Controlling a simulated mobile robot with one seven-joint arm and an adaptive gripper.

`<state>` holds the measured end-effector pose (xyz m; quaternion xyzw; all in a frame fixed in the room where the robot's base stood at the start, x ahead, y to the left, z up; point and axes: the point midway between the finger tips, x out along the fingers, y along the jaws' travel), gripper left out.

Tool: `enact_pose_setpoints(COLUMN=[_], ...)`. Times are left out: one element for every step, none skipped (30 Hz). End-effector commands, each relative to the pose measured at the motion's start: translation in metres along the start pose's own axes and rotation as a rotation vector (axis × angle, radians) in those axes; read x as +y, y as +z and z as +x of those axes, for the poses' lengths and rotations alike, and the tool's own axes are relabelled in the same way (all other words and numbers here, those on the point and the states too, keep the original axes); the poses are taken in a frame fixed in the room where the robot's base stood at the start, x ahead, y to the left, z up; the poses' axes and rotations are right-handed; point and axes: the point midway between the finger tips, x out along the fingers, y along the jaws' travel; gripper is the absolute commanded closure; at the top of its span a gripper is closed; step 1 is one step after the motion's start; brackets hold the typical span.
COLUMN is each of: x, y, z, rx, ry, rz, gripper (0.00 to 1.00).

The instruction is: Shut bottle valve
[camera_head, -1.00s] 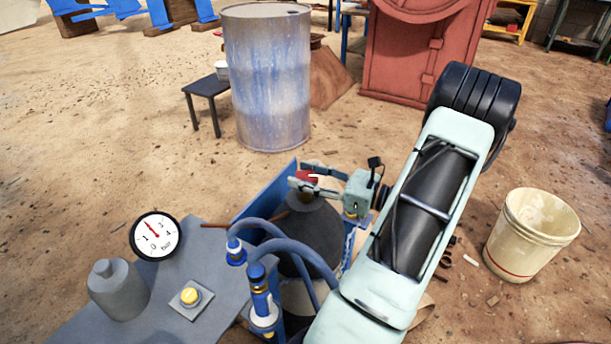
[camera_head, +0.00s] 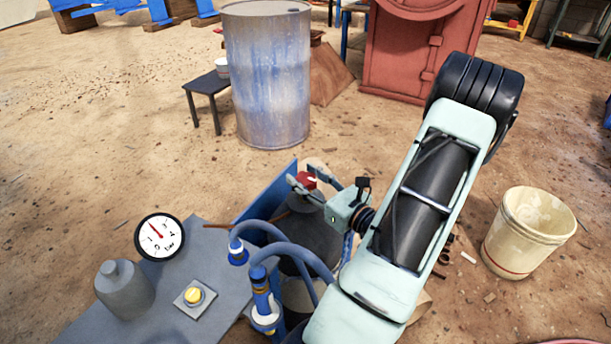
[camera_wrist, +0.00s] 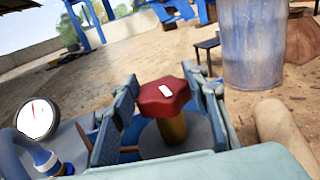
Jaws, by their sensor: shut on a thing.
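The bottle valve's red knob (camera_head: 306,180) sits on top of a dark gas bottle (camera_head: 312,235). In the wrist view the red knob (camera_wrist: 165,97) has a white mark on top and stands on a brass stem (camera_wrist: 172,128). My gripper (camera_head: 303,177) reaches it from the right, with one finger on each side of the knob. The wrist view shows both fingers of my gripper (camera_wrist: 162,78) flanking the knob, shut on it. The bottle's lower part is partly hidden behind blue hoses and my arm.
A pressure gauge (camera_head: 160,237), a grey bottle-shaped part (camera_head: 124,290) and a yellow button (camera_head: 193,296) are on the grey panel at left. Blue hoses (camera_head: 290,250) arch close in front of the bottle. A blue plate (camera_head: 268,203) stands beside it. A bucket (camera_head: 528,232) stands at right.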

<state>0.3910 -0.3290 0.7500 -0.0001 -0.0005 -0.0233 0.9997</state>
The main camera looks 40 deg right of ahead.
Motion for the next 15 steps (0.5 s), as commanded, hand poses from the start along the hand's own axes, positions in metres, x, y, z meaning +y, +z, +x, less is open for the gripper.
enact_pose_setpoints(x=[-0.0001, -0.0001, -0.0002, -0.0002, -0.0002, -0.0002, -0.0002, -0.0002, -0.0002, -0.0002, -0.0002, -0.0002, -0.0002, -0.0002, -0.0002], y=[-0.0003, -0.0004, -0.0005, -0.0005, -0.0006, -0.0006, -0.0006, -0.0006, -0.0007, -0.0007, -0.0007, -0.0007, -0.0006, -0.0006, -0.0006], z=[-0.0001, -0.0002, -0.0002, -0.0002, -0.0002, -0.0002, -0.0002, -0.0002, -0.0003, -0.0003, -0.0003, -0.0003, -0.0003, -0.0003, -0.0003], rx=[0.001, 0.001, 0.001, 0.001, 0.001, 0.001, 0.002, 0.002, 0.002, 0.002, 0.002, 0.002, 0.001, 0.001, 0.001], ry=[-0.003, -0.003, -0.003, -0.003, -0.003, -0.003, -0.002, -0.002, -0.002, -0.002, -0.002, -0.002, -0.002, -0.002, -0.002], rz=[0.000, 0.000, 0.000, 0.000, 0.000, 0.000, 0.000, 0.000, 0.000, 0.000, 0.000, 0.000, 0.000, 0.000, 0.000], gripper=[0.82, 0.82, 0.82, 0.83, 0.83, 0.83, 0.83, 0.83, 0.55, 0.52, 0.48, 0.44, 0.41, 0.40, 0.40])
